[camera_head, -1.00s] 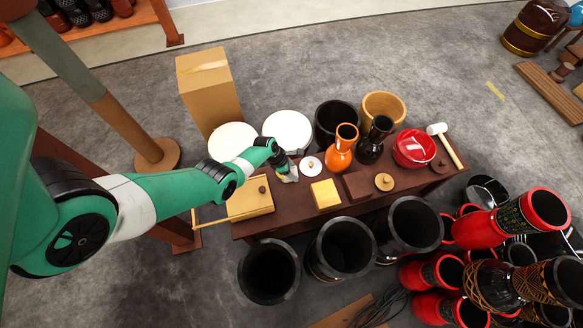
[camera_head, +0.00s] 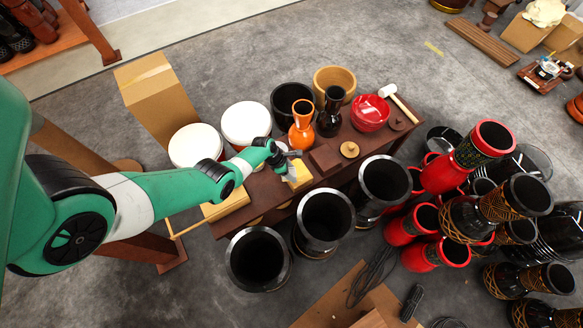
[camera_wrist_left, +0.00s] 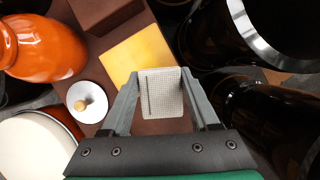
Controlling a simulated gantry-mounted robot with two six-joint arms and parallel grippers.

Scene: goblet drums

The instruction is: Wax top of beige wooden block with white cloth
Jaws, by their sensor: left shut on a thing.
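My left gripper (camera_head: 287,162) reaches in from the left over the brown bench and is shut on the white cloth. In the left wrist view the cloth (camera_wrist_left: 162,97) is a pale woven piece between the fingertips (camera_wrist_left: 162,88). The beige wooden block (camera_head: 303,179) lies on the bench just beside the cloth, partly hidden by the gripper. In the left wrist view the block (camera_wrist_left: 133,54) shows a flat yellowish top, and the cloth overlaps its near corner. I cannot tell whether they touch. My right gripper is not in view.
On the brown bench (camera_head: 262,188) are an orange vase (camera_head: 302,134), a dark vase (camera_head: 330,120), a red bowl (camera_head: 369,113) and a white-headed mallet (camera_head: 400,101). A round white lid (camera_wrist_left: 87,102) lies beside the block. Black drums (camera_head: 325,222) stand along the front edge.

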